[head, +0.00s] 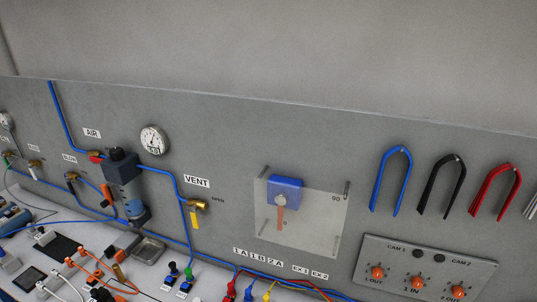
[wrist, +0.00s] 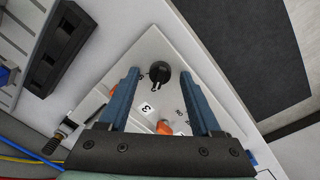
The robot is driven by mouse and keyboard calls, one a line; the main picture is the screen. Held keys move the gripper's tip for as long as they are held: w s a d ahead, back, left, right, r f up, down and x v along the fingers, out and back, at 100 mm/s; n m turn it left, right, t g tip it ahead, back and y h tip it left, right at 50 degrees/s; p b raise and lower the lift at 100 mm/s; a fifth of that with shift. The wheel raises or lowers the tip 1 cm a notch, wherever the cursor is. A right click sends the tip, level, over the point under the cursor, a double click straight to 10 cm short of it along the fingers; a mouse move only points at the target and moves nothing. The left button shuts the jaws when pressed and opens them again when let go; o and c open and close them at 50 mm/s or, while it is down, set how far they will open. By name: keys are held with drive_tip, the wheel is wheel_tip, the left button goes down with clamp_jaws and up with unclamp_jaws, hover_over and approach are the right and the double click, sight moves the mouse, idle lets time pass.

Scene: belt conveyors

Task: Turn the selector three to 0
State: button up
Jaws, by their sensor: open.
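In the wrist view a black round selector knob (wrist: 160,73) with a small white pointer mark stands on a light grey panel (wrist: 150,48). The pointer mark is on its lower side in the picture. A white label with a 3 (wrist: 147,108) is on the panel below it. My gripper (wrist: 162,82) is open, with its two blue fingers on either side of the knob, apart from each other. I cannot tell whether either finger touches the knob. My gripper and this knob are not seen in the head view.
An orange part (wrist: 164,127) shows between the finger bases. A black slotted bar (wrist: 60,48) lies at the left. The head view shows a wall with a gauge (head: 153,139), a yellow VENT valve (head: 196,210), a clear cover (head: 310,222) and hanging leads (head: 397,175).

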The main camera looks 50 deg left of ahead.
wheel_tip(320, 180, up, 13)
drive_tip(key=b, duration=0.1)
drive_tip(key=shift+s, duration=0.4)
drive_tip(key=shift+a, duration=0.1)
idle(0.5)
